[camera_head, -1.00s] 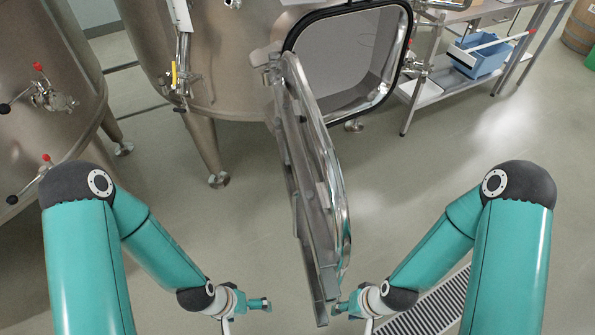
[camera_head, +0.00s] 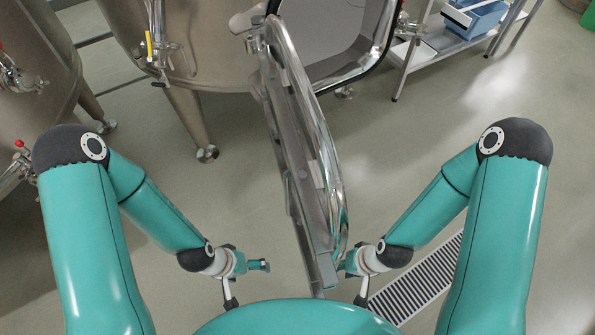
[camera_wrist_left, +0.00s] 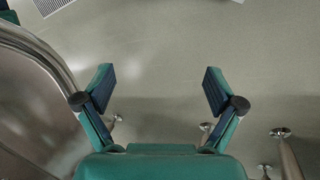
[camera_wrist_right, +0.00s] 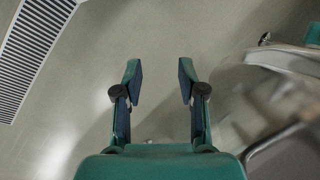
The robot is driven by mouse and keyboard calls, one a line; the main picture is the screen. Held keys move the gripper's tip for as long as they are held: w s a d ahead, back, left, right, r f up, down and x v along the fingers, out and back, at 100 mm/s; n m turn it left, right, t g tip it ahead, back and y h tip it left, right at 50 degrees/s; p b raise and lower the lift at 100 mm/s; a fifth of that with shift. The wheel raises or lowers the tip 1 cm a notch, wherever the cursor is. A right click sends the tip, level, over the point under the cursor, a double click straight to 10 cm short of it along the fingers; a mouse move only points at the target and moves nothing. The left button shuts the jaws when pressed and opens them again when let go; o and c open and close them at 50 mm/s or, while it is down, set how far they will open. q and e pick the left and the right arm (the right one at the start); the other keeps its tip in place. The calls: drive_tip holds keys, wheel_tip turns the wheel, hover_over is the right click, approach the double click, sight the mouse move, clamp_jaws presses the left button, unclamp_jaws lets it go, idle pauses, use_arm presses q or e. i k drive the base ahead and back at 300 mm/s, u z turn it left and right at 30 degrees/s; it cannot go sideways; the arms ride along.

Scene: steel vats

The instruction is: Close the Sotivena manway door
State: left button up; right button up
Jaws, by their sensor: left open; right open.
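The manway door (camera_head: 300,150) is a steel panel that stands swung out from the vat, hinged at the left of the opening. The dark-gasketed manway opening (camera_head: 345,40) is uncovered behind it. My left gripper (camera_head: 262,265) is open and empty, left of the door's lower end and apart from it. My right gripper (camera_head: 345,265) is at the right side of the door's near end; whether it touches cannot be told. In the left wrist view the open fingers (camera_wrist_left: 160,90) have only floor between them. In the right wrist view the open fingers (camera_wrist_right: 160,82) are also empty.
Steel vats with legs (camera_head: 190,120) stand at the back left. A floor drain grate (camera_head: 415,280) lies at the right. Open floor surrounds the door.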

sight(310, 169)
drive_tip(key=u, duration=0.1)
drive_tip(key=k, duration=0.85)
drive_tip(key=u, duration=0.2)
drive_tip(key=i, duration=0.4)
drive_tip(key=u, duration=0.05)
